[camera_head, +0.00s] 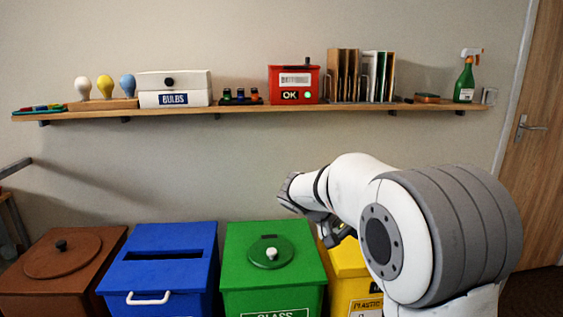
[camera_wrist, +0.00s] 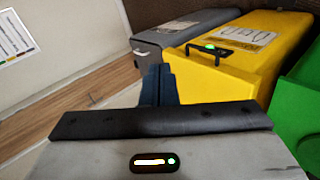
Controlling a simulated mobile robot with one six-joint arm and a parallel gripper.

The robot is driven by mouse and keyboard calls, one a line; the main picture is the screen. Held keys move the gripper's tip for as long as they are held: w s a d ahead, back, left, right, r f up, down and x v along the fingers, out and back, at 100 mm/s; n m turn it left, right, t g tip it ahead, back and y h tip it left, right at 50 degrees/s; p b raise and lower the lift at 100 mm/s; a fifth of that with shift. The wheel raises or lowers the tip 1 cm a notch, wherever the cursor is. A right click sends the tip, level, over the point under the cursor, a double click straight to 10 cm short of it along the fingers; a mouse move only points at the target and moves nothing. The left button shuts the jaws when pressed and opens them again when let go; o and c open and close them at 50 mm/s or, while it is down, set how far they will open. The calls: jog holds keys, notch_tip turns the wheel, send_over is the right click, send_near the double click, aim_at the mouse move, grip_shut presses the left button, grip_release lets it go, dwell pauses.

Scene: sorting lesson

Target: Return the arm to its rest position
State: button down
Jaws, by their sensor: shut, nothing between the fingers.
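My white and grey arm (camera_head: 350,190) is bent out in front on the right side of the head view, above the yellow bin (camera_head: 345,262). My gripper shows in the wrist view (camera_wrist: 158,84) as two dark fingers pressed together, with nothing between them. In that view the fingers overlap the near side of the yellow bin (camera_wrist: 235,75); I cannot tell how far apart they are. In the head view the fingertips are hard to make out beneath the wrist.
A brown bin (camera_head: 98,285), a blue bin (camera_head: 160,288) and a green bin (camera_head: 300,272) stand left of the arm. A grey bin (camera_wrist: 150,38) is beside the yellow one. A wall shelf (camera_head: 240,109) holds bulbs, boxes, files and a spray bottle (camera_head: 464,84). A door (camera_head: 545,150) is at right.

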jog(key=s+a+r+y+p, duration=0.1)
jog(key=s+r+y+p, duration=0.2)
jog(key=s+p, duration=0.2)
jog(key=s+a+r+t+y+p, duration=0.1)
jog(key=s+a+r+y+p, duration=0.1)
jog(key=s, duration=0.9)
jog(key=s+a+r+y+p, duration=0.1)
jog(key=s+r+y+p, duration=0.4)
jog(key=s+p, duration=0.3)
jog(key=shift+s+a+y, duration=0.25)
jog(key=shift+a+y, duration=0.05)
